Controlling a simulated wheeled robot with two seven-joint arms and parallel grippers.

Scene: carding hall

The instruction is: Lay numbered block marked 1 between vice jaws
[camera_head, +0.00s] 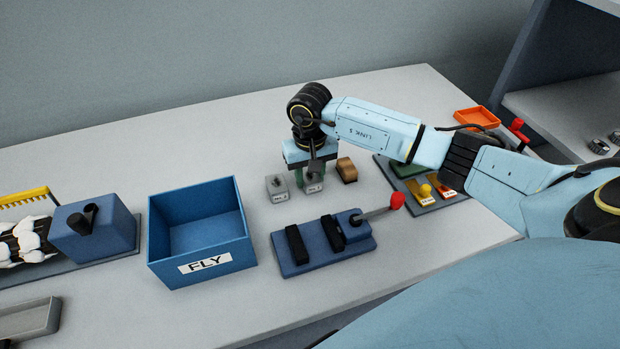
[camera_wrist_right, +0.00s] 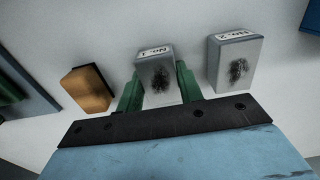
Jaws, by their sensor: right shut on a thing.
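The grey block marked 1 (camera_wrist_right: 158,80) stands between the green fingers of my right gripper (camera_wrist_right: 158,90), which is shut on it. In the head view, this block (camera_head: 314,187) is under my right gripper (camera_head: 312,178), behind the vice. I cannot tell whether it touches the table. The blue vice (camera_head: 300,262) has two black jaws (camera_head: 314,240) with an empty gap between them and a red-knobbed handle (camera_head: 397,200) at its right. My left gripper is not in view.
A grey block marked 2 (camera_head: 277,188) is left of the held block, and a tan block (camera_head: 347,170) is right of it. A blue bin marked FLY (camera_head: 200,275) stands left of the vice. A tray with coloured pieces (camera_head: 443,206) lies right. Table in front of the vice is clear.

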